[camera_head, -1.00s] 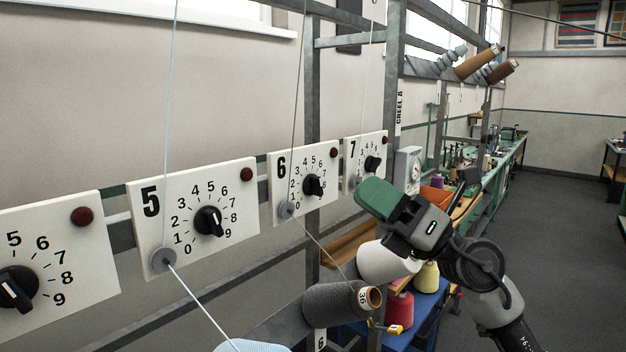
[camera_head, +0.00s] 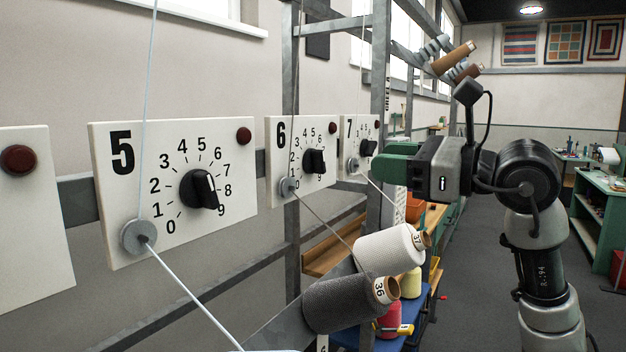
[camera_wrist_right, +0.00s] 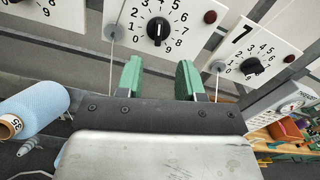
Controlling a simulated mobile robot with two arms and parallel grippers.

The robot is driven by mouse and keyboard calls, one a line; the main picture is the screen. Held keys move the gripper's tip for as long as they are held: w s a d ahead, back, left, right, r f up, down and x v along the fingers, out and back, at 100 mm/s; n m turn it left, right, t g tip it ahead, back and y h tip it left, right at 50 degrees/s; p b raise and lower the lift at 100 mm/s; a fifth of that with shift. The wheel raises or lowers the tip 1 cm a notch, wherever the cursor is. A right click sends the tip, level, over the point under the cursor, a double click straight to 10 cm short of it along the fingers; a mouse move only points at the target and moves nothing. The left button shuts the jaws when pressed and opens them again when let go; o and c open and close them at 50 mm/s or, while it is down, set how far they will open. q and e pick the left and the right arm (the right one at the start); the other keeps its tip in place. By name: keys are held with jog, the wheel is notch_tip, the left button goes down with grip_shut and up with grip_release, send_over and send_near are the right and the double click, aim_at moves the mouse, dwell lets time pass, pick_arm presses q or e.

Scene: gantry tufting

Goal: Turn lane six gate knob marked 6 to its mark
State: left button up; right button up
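The lane six gate knob (camera_head: 314,161) is a black knob on a white panel marked 6 (camera_head: 282,140), with a dial of numbers around it. In the right wrist view the same knob (camera_wrist_right: 158,31) lies beyond my fingertips, roughly centred between them. A pale line shows on its face; I cannot tell surely which number it points to. My right gripper (camera_head: 392,167) is right of the panel, its green fingers pointing left. In the wrist view the right gripper (camera_wrist_right: 160,78) is open, empty and apart from the knob. My left gripper is not in view.
Panel 5 (camera_head: 108,220) stands nearer on the left and panel 7 (camera_head: 347,130) farther along. A thread guide (camera_head: 288,187) with a thread sits below knob 6. Yarn cones, grey (camera_head: 335,303) and white (camera_head: 385,248), stick out below. Open floor lies right.

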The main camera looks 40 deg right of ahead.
aim_at(323, 156)
jog(key=p+x, duration=0.2)
jog(key=x, duration=0.1)
jog(key=p+x, duration=0.4)
jog(key=x, duration=0.1)
jog(key=shift+w+a+r, duration=0.15)
jog(key=shift+w+r, duration=0.1)
jog(key=shift+w, duration=0.1)
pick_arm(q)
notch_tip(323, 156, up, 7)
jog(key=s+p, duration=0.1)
pick_arm(e)
jog(key=shift+w+a+f, duration=0.2)
jog(key=shift+w+f, duration=0.1)
jog(key=shift+w, duration=0.35)
jog(key=shift+c, duration=0.3)
grip_shut()
